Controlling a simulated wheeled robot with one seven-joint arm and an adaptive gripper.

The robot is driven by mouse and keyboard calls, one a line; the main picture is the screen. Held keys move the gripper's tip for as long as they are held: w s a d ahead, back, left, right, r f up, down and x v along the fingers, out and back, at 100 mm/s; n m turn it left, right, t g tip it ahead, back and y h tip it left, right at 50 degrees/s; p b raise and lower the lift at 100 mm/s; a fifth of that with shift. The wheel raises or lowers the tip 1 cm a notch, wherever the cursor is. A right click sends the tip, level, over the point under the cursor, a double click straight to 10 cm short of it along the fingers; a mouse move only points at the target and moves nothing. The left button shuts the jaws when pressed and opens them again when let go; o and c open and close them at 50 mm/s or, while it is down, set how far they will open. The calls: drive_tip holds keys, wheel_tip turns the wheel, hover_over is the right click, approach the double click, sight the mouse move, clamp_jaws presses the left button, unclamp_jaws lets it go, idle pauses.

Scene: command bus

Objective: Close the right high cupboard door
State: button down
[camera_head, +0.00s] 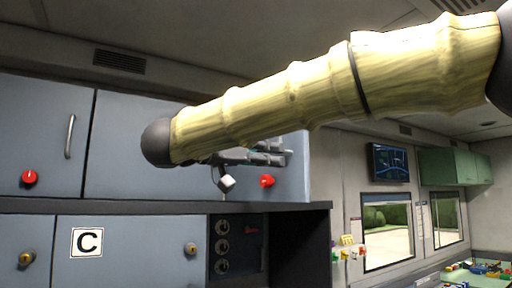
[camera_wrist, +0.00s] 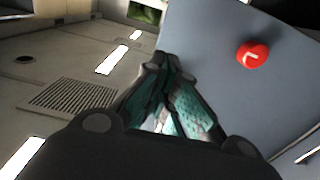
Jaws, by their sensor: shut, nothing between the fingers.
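The right high cupboard door (camera_head: 130,140) is a blue-grey panel in the upper row of the head view. It has a red knob (camera_head: 267,181) at its lower right. My arm crosses in front and hides its upper right part and any handle there. The door looks nearly in line with the cupboard front; I cannot tell whether a gap remains. My gripper (camera_head: 278,154) is beside the door's right part, above the red knob. In the wrist view, my gripper (camera_wrist: 167,64) has its teal fingers together and empty by the door panel (camera_wrist: 205,40). Contact is unclear.
A left high cupboard door (camera_head: 40,130) with a handle and red knob stands beside it. Lower cupboards (camera_head: 140,250) marked C and a dark control panel (camera_head: 240,245) are below. Open room with windows, a wall screen (camera_head: 389,163) and green cupboards (camera_head: 450,167) lies to the right.

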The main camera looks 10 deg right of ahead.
sight(301, 158)
drive_tip(key=shift+p+x, duration=0.9)
drive_tip(key=shift+x, duration=1.7)
